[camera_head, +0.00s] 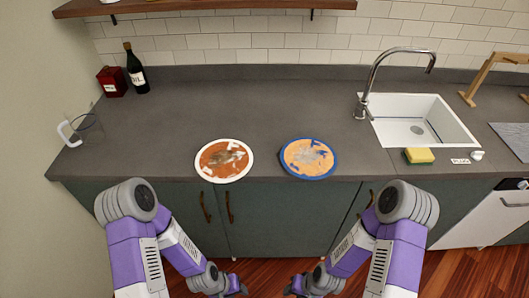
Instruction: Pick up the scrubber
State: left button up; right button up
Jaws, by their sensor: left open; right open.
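The scrubber (419,155) is a small yellow block with a green underside. It lies on the grey counter at the right, just in front of the sink (432,106). My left gripper (238,287) is low in front of the cabinets at the bottom middle, open and empty. My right gripper (294,287) is beside it to the right, also low, open and empty. Both are well below the counter top and far from the scrubber, which stands clear of them up and to the right.
Two dirty plates, one white-rimmed (224,178) and one blue-rimmed (308,175), lie near the counter's front edge. A tall faucet (375,80) stands at the sink's left. A dark bottle (136,71), a red box (111,81) and a glass jug (85,129) stand at the left.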

aim_at(414, 156)
jog(key=z, duration=1.8)
jog(key=k, duration=1.05)
jog(key=z, duration=0.95)
jog(key=i, duration=0.5)
jog(key=u, duration=0.8)
jog(key=i, duration=1)
jog(key=u, duration=1.05)
